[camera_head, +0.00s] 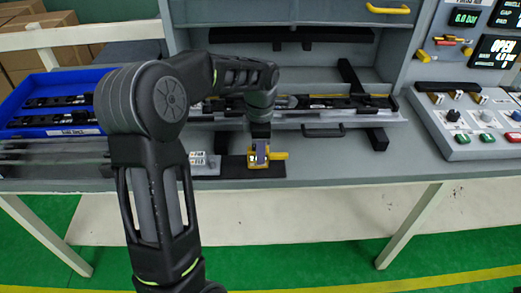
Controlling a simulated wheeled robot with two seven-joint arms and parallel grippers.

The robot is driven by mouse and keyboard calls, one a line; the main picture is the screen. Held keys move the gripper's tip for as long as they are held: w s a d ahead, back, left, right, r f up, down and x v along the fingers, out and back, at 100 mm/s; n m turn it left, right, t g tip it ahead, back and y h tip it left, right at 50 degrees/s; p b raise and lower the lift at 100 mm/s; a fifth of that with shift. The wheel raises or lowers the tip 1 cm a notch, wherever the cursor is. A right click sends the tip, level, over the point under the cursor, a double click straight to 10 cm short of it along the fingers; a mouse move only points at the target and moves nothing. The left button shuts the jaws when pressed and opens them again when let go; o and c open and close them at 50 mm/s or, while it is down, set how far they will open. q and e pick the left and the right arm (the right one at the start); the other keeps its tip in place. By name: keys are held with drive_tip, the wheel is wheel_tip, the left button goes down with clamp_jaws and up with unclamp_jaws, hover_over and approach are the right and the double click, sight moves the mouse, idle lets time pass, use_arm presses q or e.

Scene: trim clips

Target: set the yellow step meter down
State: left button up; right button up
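The yellow step meter (280,155) is small and sits at the end of my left arm, low over a dark mat (237,170) near the table's front edge. My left gripper (261,142) points down right at it from above. The fingers are too small and dark to make out, so I cannot tell if they are shut on it. I also cannot tell if the meter touches the mat. My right gripper is not in view.
A grey fixture with long black trim parts (345,101) stands behind the meter. A blue tray (50,123) with black parts is at the left. A control box (475,118) with knobs and buttons stands at the right. The grey tabletop (330,168) right of the mat is clear.

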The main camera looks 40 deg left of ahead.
use_arm(q)
drive_tip(key=o, duration=0.4)
drive_tip(key=shift+o, duration=0.2)
wheel_tip(320, 180, up, 12)
drive_tip(key=shift+r, duration=0.2)
idle(0.7)
